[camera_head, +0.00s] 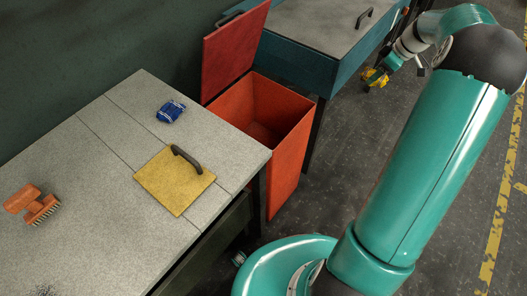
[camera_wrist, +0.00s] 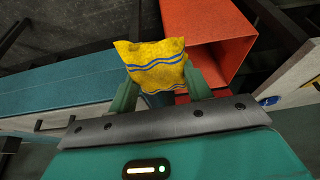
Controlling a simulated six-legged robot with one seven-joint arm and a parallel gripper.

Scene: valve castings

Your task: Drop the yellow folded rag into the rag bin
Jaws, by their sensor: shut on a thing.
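The yellow folded rag (camera_wrist: 156,62) with blue stripes is between the two fingers of my gripper (camera_wrist: 160,88), which is shut on it. In the head view the rag (camera_head: 374,78) is a small yellow shape at my gripper (camera_head: 385,70), at the upper right, beyond the bin and above the floor. The rag bin (camera_head: 287,161) is a tall orange-red box with its lid (camera_head: 232,55) standing open. Its dark inside shows partly. In the wrist view the bin (camera_wrist: 232,45) is behind and right of the rag, apart from it as far as I can tell.
A grey workbench (camera_head: 105,150) at left carries a blue striped cloth (camera_head: 171,111), a yellow plate with a black handle (camera_head: 170,190) and an orange brush (camera_head: 33,203). A teal cabinet bench (camera_head: 300,55) stands behind the bin. Dark floor (camera_head: 350,150) lies open right of the bin.

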